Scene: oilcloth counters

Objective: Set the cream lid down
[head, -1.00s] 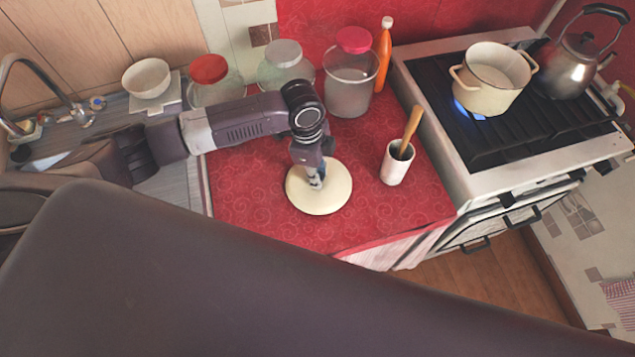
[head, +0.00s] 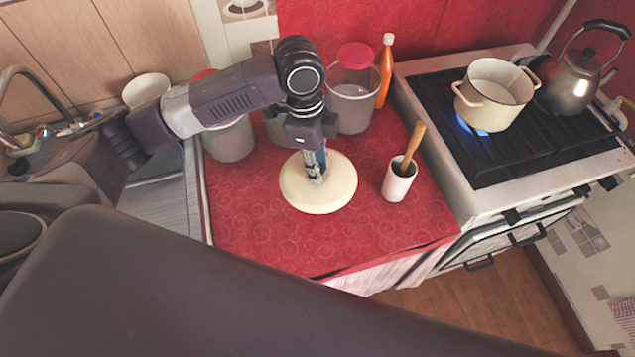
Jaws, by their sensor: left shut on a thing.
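The cream lid (head: 335,195) is a round, pale disc, held roughly level over the red counter (head: 260,235) in the middle of the head view. My left gripper (head: 316,178) points down at the lid's centre and is shut on it; the fingers hide the grasped part. The lid looks raised off the counter, though the gap beneath it cannot be seen. My right gripper is not in view. A cream pot (head: 485,112) stands without a lid on the stove's lit burner at the right.
A white crock with a wooden-handled tool (head: 398,184) stands just right of the lid. Jars (head: 352,108) and an orange bottle (head: 384,72) line the back, partly behind my left arm. A kettle (head: 572,90) sits on the stove (head: 540,143). The counter's front left is clear.

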